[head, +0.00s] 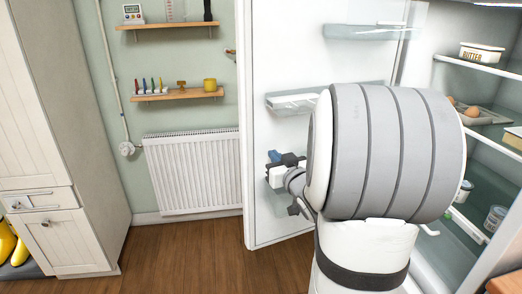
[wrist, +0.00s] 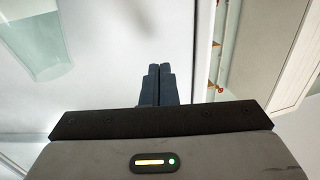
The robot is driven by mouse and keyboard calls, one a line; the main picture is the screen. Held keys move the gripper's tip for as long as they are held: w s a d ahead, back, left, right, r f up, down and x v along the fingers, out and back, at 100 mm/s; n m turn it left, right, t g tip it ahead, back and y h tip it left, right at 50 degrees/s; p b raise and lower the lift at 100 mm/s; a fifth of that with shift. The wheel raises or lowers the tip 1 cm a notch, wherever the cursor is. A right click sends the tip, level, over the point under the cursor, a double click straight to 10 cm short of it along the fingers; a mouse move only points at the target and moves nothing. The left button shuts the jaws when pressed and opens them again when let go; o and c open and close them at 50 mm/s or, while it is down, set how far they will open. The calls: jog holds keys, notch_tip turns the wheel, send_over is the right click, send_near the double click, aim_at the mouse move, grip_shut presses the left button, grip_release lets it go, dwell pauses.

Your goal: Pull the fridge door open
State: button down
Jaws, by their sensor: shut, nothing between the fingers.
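The white fridge door (head: 350,62) stands swung wide open in the head view, its inner side with glass shelves facing me. The fridge interior (head: 440,95) lies open at the right. My gripper (head: 274,157) is in front of the door's inner side, near its lower shelf, partly hidden by my arm. In the wrist view my gripper's dark blue fingers (wrist: 160,70) are pressed together with nothing between them, against the pale door panel (wrist: 110,60). I cannot tell whether the fingertips touch the door. The door's handle is not in view.
Fridge shelves hold a butter box (head: 482,52), a tray with eggs (head: 475,115) and jars (head: 495,218). A white radiator (head: 193,172) and wooden shelves (head: 178,95) are on the wall beyond the door. A tall cabinet (head: 60,120) stands left. Wooden floor (head: 180,255) between is clear.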

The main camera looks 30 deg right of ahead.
jog(key=shift+w, duration=1.25)
